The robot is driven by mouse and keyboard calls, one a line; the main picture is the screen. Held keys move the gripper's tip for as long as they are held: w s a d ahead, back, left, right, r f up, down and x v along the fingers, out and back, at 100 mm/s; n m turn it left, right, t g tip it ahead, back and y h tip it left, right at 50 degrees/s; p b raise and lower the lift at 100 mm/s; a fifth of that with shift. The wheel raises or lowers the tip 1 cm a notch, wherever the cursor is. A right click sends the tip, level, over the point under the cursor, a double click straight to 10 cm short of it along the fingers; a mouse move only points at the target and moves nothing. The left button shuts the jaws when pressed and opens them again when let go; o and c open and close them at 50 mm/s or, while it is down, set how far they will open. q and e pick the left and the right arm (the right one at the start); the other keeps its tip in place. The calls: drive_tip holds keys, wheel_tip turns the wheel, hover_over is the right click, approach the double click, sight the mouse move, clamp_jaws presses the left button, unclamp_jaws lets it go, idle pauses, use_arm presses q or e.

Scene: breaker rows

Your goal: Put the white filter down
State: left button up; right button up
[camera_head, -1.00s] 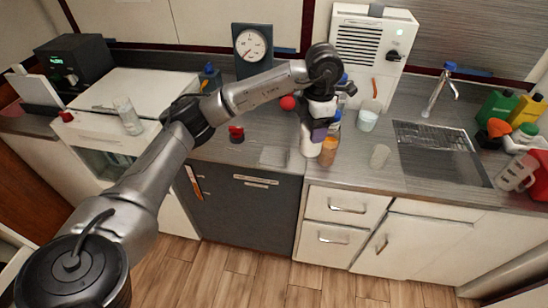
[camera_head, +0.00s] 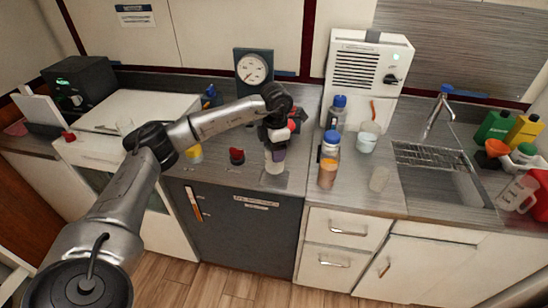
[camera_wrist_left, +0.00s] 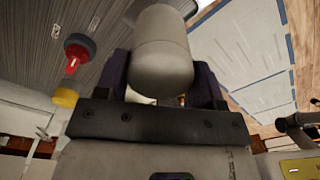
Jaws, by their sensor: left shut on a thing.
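The white filter (camera_head: 275,162), a pale rounded cylinder, is held by my left gripper (camera_head: 276,146) over the worktop. In the left wrist view the filter (camera_wrist_left: 163,52) sits between the two dark fingers of my left gripper (camera_wrist_left: 162,82), which are shut on it. In the head view its lower end is over or at a pale square patch (camera_head: 284,181) near the counter's front edge. I cannot tell whether it touches the surface. My right gripper is not in view.
A red and black piece (camera_head: 237,156) stands just left of the filter. An orange-filled bottle (camera_head: 328,172) and blue-capped bottles stand to the right, near a clear cup (camera_head: 379,179). A dial gauge (camera_head: 254,70) is behind. The sink (camera_head: 440,183) is further right.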

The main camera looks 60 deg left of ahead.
use_arm(q)
drive_tip(key=shift+f, duration=1.85)
drive_tip(key=shift+f, duration=0.2)
drive_tip(key=o, duration=1.4)
drive_tip(key=shift+r, duration=0.1)
